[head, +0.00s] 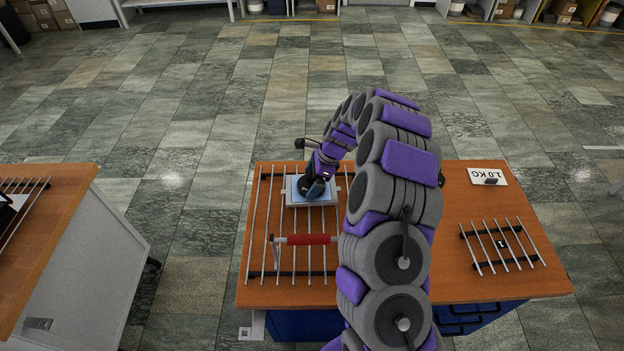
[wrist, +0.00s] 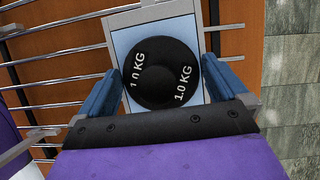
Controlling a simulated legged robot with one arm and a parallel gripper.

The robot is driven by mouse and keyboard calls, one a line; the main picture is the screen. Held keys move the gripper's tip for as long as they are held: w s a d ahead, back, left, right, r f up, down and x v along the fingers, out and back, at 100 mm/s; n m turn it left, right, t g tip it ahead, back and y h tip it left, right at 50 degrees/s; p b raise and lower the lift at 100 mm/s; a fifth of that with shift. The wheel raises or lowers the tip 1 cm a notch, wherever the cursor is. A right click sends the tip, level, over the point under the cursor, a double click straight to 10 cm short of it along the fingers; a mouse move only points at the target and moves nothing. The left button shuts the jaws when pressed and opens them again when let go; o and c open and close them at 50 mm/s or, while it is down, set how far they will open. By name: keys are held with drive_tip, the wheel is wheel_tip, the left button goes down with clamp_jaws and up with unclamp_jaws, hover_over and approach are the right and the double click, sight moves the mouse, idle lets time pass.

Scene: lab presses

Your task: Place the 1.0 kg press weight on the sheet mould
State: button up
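The press weight (wrist: 160,72) is a black disc marked 1.0 KG. In the wrist view it lies over the light blue face of the sheet mould (wrist: 123,42), which has a grey frame. My gripper (wrist: 161,64) has its two blue fingers on opposite sides of the disc, close to its edge. Whether they press on it is unclear, and so is whether the disc rests fully on the mould. In the head view my gripper (head: 314,187) is over the mould (head: 329,200) on the left rack and hides most of the weight.
The mould sits on metal rods of a rack (head: 262,225) on the wooden bench (head: 430,290). A red-handled bar (head: 305,239) lies nearby. At right are a 1.0 KG card (head: 489,174) and a smaller rack marked 1 (head: 501,243). Another bench (head: 50,230) stands left; floor lies between.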

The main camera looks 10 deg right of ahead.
sight(310, 174)
drive_tip(key=shift+a, duration=0.35)
drive_tip(key=r, duration=0.1)
drive_tip(key=r+p, duration=0.1)
drive_tip(key=r, duration=0.1)
drive_tip(key=shift+d+r, duration=0.2)
drive_tip(key=shift+r, duration=0.1)
drive_tip(key=w+d+p+v, duration=0.1)
drive_tip(key=p+v, duration=0.1)
drive_tip(key=v, duration=0.6)
drive_tip(key=s+a+r+n+g+h, duration=0.1)
drive_tip(key=s+a+r+n, duration=0.25)
drive_tip(key=s, duration=0.35)
drive_tip(key=s+a+r+n, duration=0.2)
drive_tip(key=s+r+n, duration=0.25)
drive_tip(key=s, duration=0.25)
drive_tip(key=s+a+r+n+g+h, duration=0.1)
drive_tip(key=s+a+r+n, duration=0.2)
drive_tip(key=s+r, duration=0.25)
drive_tip(key=s+d+n+h, duration=0.1)
drive_tip(key=s+n, duration=0.3)
drive_tip(key=s, duration=0.9)
drive_tip(key=s+d+n+h, duration=0.1)
drive_tip(key=s+d+n, duration=0.2)
drive_tip(key=s, duration=1)
drive_tip(key=shift+r+n+g+h, duration=0.15)
drive_tip(key=shift+n+g+h, duration=0.2)
drive_tip(key=shift+n, duration=0.55)
